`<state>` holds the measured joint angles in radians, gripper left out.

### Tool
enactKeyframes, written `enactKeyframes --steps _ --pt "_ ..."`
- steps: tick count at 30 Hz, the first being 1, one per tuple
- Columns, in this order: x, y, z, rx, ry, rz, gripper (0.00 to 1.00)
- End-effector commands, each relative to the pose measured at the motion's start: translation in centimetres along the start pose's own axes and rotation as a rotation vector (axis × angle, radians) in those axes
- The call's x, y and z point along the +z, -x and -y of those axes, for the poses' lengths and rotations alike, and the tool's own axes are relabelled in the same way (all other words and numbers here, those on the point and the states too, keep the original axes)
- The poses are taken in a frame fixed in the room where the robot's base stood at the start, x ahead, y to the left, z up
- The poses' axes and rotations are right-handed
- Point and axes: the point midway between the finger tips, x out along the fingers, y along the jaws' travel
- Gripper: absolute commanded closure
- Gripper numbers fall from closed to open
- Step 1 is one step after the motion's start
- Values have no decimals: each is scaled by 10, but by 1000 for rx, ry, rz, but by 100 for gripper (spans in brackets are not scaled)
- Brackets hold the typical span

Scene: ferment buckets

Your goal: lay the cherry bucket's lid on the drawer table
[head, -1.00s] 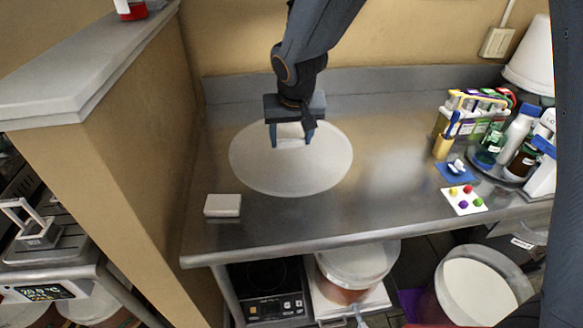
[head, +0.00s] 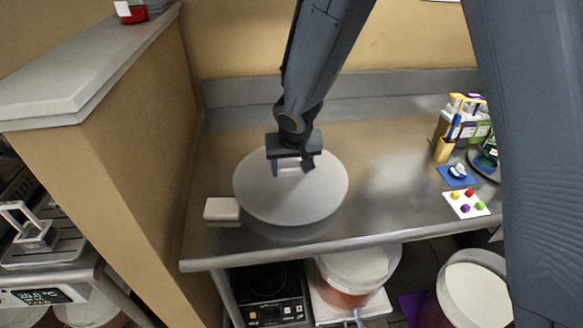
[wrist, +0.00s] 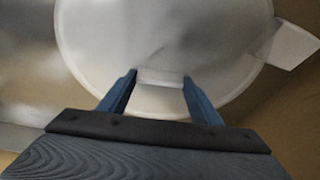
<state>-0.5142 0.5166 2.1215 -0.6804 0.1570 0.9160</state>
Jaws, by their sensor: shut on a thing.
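A round pale lid (head: 290,205) is over the left part of the steel drawer table (head: 395,190). My gripper (head: 289,172) is shut on the lid's handle at its centre. In the wrist view, the lid (wrist: 90,40) spreads below the fingers, and its small handle (wrist: 160,77) sits between the blue fingertips (wrist: 160,82). A dark reflection or shadow shows under the lid's near edge. The lid looks close over the tabletop, but I cannot tell whether it touches. I cannot tell which bucket is the cherry one.
A small white block (head: 222,209) lies close left of the lid. Coloured pieces on a white card (head: 466,204), a blue mat (head: 457,176) and boxes stand at right. A reddish bucket (head: 358,270), another bucket (head: 473,297) and a hot plate (head: 270,295) are below the table.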

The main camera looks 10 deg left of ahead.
Motion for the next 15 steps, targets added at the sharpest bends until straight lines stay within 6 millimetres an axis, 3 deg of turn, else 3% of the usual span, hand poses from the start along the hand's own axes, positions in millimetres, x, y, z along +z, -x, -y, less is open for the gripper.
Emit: enactKeyframes --steps 15 --pt "3 -9 0 0 1 0 72"
